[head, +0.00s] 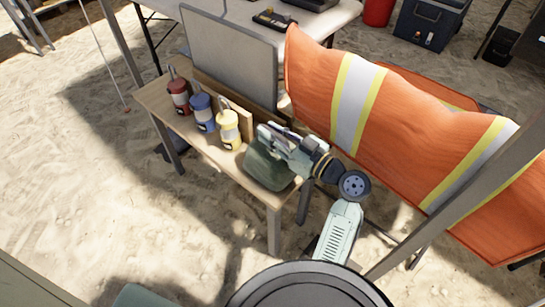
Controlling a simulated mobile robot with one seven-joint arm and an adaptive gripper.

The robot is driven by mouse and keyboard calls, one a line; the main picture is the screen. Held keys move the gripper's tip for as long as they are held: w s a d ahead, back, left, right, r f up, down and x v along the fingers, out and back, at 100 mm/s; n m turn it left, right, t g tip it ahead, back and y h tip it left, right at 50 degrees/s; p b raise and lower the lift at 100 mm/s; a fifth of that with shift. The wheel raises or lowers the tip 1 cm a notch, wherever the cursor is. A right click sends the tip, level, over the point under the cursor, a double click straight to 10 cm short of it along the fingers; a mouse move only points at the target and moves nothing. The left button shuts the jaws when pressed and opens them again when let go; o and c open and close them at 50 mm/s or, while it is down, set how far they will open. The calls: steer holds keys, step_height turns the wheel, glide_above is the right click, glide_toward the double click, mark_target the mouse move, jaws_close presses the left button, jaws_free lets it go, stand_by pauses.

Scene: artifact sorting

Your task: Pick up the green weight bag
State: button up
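The green weight bag (262,170) lies at the near right end of a narrow wooden table (160,103). My gripper (270,140) is directly over the bag and hides its upper part. The gripper's fingers overlap the top of the bag in the head view. I cannot tell whether they touch it, or whether they are open or shut. The bag appears to rest on the tabletop.
Red (179,97), blue (202,111) and yellow (229,130) canisters stand in a row left of the bag. A grey panel (230,55) stands behind them. An orange vest-like cloth (400,120) hangs close to my arm on the right. A metal pole (455,205) crosses the right side.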

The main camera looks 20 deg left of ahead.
jaws_close()
stand_by(0.5)
steer(key=shift+r, duration=0.2)
